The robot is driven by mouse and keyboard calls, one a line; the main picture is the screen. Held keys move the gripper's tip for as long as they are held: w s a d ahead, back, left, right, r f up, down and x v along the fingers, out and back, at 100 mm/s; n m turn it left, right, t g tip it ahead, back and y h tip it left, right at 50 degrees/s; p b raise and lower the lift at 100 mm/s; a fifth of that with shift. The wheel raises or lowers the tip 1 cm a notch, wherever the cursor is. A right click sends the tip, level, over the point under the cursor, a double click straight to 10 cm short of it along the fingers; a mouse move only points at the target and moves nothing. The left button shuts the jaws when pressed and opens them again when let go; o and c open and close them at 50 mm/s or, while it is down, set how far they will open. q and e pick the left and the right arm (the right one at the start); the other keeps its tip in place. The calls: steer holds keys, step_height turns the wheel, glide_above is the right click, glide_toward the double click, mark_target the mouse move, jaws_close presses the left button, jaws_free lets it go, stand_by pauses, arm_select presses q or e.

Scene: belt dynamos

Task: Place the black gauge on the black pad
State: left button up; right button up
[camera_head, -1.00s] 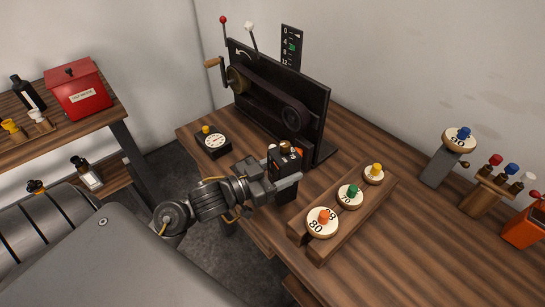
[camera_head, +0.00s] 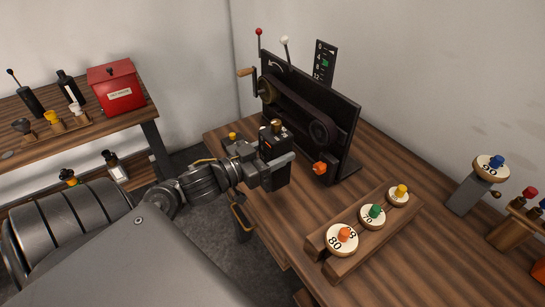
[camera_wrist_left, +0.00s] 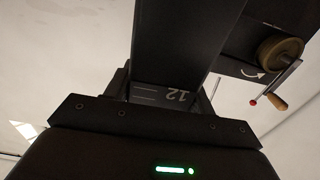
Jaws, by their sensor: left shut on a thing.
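The black gauge (camera_head: 273,148) is a dark upright block with a brass knob on top. My left gripper (camera_head: 276,170) is shut on it and holds it over the near left edge of the table, in front of the belt machine. I cannot tell whether this is the black pad; no bare black pad shows clearly. My right gripper is out of view.
The black belt machine (camera_head: 318,110) stands close behind the gauge, with a crank (camera_head: 247,72) and an orange knob (camera_head: 320,168). A wooden rack (camera_head: 372,237) of numbered discs lies to the right. A red box (camera_head: 117,88) stands on the side shelf. The right tabletop has free room.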

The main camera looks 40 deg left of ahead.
arm_select(q)
steer(key=w+a+f+b, duration=0.1)
steer(key=f+b, duration=0.1)
steer(key=b, duration=0.1)
steer(key=shift+w+a, duration=0.3)
steer(key=shift+w, duration=0.1)
steer(key=w+a+f+p, duration=0.1)
steer(key=w+a+f, duration=0.3)
steer(key=f, duration=0.5)
steer(key=shift+w+a, duration=0.35)
steer(key=shift+w, duration=0.25)
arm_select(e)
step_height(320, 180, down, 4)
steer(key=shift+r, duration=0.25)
arm_select(q)
steer(key=o, duration=1.4)
steer(key=shift+f, duration=0.1)
steer(key=shift+b+v, duration=0.95)
steer(key=shift+v, duration=5.1)
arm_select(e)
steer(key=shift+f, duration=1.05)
